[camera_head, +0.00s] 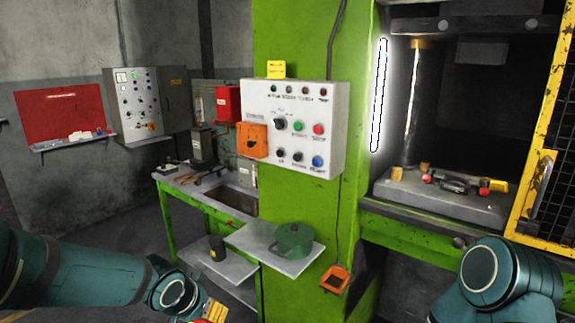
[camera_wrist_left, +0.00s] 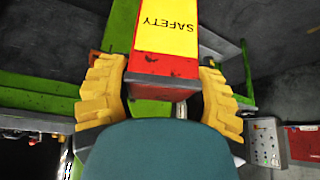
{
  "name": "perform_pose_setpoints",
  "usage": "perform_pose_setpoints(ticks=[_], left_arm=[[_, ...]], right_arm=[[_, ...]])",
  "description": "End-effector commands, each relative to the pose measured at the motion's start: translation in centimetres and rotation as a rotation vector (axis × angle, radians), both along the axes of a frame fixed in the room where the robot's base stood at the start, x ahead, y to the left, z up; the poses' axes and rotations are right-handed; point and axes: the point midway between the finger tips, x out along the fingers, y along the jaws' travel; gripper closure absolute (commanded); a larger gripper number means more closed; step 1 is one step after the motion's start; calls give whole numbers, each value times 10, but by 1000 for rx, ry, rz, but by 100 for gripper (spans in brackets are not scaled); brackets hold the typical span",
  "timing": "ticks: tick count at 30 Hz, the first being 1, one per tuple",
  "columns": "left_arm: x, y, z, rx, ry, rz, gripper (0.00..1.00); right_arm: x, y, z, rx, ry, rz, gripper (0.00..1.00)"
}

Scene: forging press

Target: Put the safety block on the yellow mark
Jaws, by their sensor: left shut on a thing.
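The safety block (camera_wrist_left: 168,35) is yellow with a red end and carries the word SAFETY, upside down in the left wrist view. My left gripper (camera_wrist_left: 160,85) is shut on it, with a yellow finger on each side. In the head view, my left gripper (camera_head: 212,311) is low at the bottom edge, left of the green press column, with only a little of the block showing. The press bed (camera_head: 440,205) is at the right, beyond the column. I cannot make out a yellow mark on it. My right gripper is outside the views.
A control panel (camera_head: 293,125) and an orange box (camera_head: 252,140) stick out from the green column. A shelf (camera_head: 265,262) below holds a green pot (camera_head: 293,241). Several small parts lie on the press bed. A yellow mesh gate (camera_head: 548,130) stands open at the right.

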Motion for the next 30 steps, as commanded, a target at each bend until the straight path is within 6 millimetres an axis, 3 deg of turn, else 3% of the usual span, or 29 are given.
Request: perform_pose_setpoints(ticks=[20,30], left_arm=[[-9,-12,-45,0,-2,74,88],[-20,-12,-83,3,0,185,88]], right_arm=[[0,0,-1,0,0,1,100],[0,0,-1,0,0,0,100]])
